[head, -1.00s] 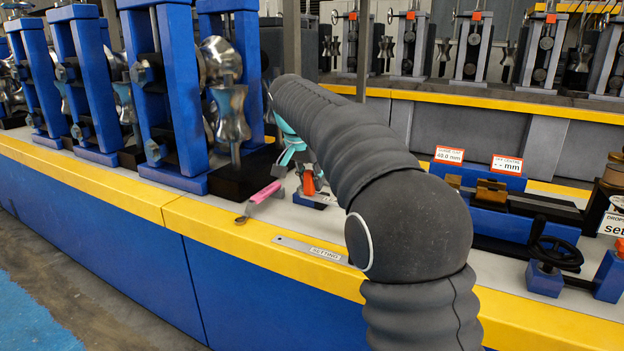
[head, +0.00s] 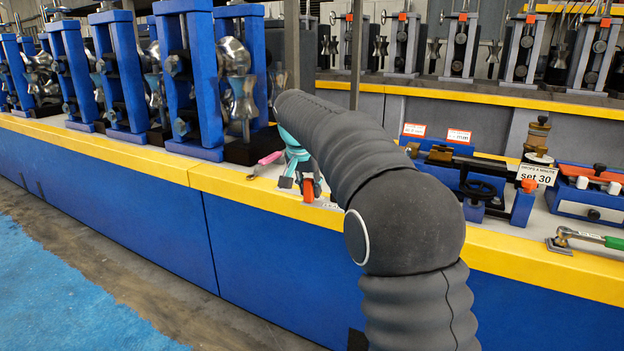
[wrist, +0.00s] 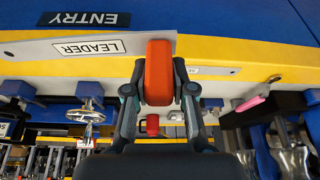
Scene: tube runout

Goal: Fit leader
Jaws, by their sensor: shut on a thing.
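My gripper (wrist: 158,85) is shut on an orange-red block (wrist: 158,65), which sits between its two fingertips in the wrist view. In the head view the gripper (head: 296,172) shows teal fingers beyond my dark arm, with a bit of the orange block (head: 308,190) below them, over the bench's front edge. In the wrist view a grey plate with a LEADER label (wrist: 88,47) lies on the bench edge beside the block. I cannot tell whether the block touches the plate. Part of the bench behind my arm is hidden.
Blue roll stands (head: 187,80) line the bench at left. A pink-handled tool (head: 268,160) lies near the edge. An ENTRY label (wrist: 84,19) shows. Floor in front is clear.

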